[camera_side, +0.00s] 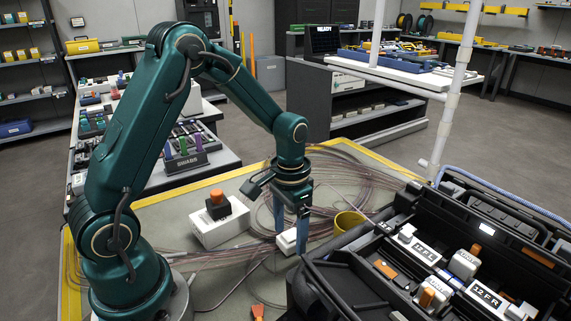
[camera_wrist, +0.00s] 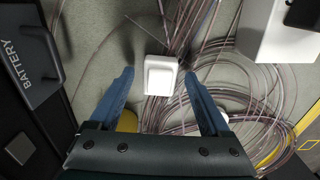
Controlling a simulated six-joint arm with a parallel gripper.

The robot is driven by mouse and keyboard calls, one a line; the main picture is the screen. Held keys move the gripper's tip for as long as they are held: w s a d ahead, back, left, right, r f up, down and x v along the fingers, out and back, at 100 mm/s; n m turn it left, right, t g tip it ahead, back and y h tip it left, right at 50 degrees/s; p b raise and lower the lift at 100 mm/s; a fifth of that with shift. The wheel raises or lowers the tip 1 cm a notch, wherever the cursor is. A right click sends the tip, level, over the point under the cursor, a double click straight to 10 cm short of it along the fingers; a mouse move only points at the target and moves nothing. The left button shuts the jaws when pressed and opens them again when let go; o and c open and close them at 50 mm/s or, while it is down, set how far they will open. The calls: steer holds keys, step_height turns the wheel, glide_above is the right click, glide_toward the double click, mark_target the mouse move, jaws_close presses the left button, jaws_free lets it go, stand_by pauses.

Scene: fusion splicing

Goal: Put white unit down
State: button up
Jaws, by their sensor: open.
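The white unit (camera_side: 287,241) is a small white block that appears to lie on the grey-green mat (camera_side: 200,272), among loose thin cables. In the wrist view the white unit (camera_wrist: 160,76) shows its pale top face, with its near part between my fingertips. My gripper (camera_side: 291,243) points down over it with its blue fingers spread. In the wrist view my gripper (camera_wrist: 158,76) has a gap on both sides of the unit, and nothing is clamped. The far finger partly overlaps the unit in the side view, and its underside is hidden.
A white box with an orange-and-black top (camera_side: 217,220) stands left of my gripper. A yellow ring-like cup (camera_side: 349,222) is to the right. An open black case (camera_side: 340,283) with labelled white and orange parts fills the right front. Coiled cables (camera_wrist: 250,105) cover much of the mat.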

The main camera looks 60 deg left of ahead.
mark_target(290, 235)
step_height(290, 235, up, 11)
steer(key=s+d+r+t, duration=0.1)
steer(key=s+d+t, duration=0.1)
steer(key=s, duration=0.4)
steer(key=s+d+r+t, duration=0.2)
steer(key=s+d+t, duration=0.1)
steer(key=s, duration=0.3)
steer(key=shift+s+r+t, duration=0.15)
steer(key=shift+t, duration=0.15)
